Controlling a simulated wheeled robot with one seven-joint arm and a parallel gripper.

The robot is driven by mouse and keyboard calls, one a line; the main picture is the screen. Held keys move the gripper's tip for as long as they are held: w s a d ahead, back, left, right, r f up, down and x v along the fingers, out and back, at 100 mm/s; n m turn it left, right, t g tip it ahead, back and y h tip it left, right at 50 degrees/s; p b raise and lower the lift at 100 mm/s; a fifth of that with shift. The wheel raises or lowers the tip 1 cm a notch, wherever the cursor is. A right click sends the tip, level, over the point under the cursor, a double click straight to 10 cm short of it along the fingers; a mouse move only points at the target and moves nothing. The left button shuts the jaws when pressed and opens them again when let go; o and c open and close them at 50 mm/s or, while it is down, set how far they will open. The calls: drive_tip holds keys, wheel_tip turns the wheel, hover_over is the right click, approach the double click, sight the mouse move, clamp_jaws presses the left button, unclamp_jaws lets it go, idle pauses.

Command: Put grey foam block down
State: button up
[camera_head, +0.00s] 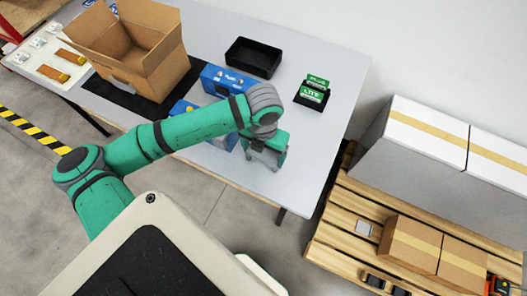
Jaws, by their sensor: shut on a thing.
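My arm reaches out over the front edge area of the grey table (334,75). My gripper (264,165) is at the arm's end, low over the right front part of the table. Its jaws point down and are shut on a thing. The grey foam block is not clearly visible; the gripper and wrist hide most of what is held, and its grey blends with the table. I cannot tell whether it touches the table top.
An open cardboard box (165,68) stands on a black mat (118,97). Blue boxes (219,80) lie left of my gripper. A black tray (253,57) and green-labelled packs (314,90) are behind. A pallet (332,236) with cartons (411,244) stands at right.

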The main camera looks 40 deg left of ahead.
drive_tip(key=shift+f, duration=0.15)
drive_tip(key=o, duration=1)
drive_tip(key=shift+a, duration=0.1)
wheel_tip(320, 180, up, 12)
drive_tip(key=shift+r, duration=0.25)
